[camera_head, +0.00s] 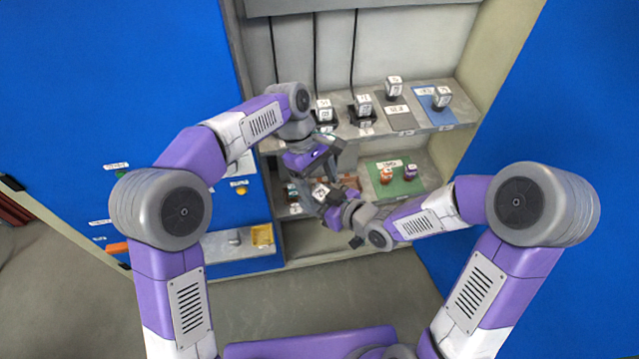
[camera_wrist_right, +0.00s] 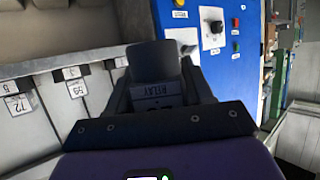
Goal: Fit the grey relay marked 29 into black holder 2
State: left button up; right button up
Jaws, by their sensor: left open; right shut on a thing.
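A small grey relay with a white marked top (camera_head: 320,191) is held in my right gripper (camera_head: 328,197), in front of the lower shelf. In the right wrist view, a block with an upside-down "RELAY" label (camera_wrist_right: 160,90) sits between the fingers; I cannot read its number. My left gripper (camera_head: 325,166) is open, just above and close to the right one. Two black holders (camera_head: 326,122) (camera_head: 364,112) stand at the left of the upper shelf, each bearing a white-topped relay. Their number labels are too small to read.
More relays stand on a grey mat (camera_head: 401,122) and a blue mat (camera_head: 425,101) on the upper shelf (camera_head: 416,128). The lower shelf has a green mat (camera_head: 403,186) with orange and purple parts. A blue panel with buttons (camera_head: 240,187) stands left. Both arms crowd the middle.

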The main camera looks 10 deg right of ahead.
pick_arm(q)
jog(key=shift+s+f, duration=0.1)
jog(key=shift+f, duration=0.2)
jog(key=shift+c, duration=0.4)
jog(key=shift+d, duration=0.1)
jog(key=c, duration=1)
jog(key=shift+c, duration=0.6)
pick_arm(e)
jog(key=o, duration=1.2)
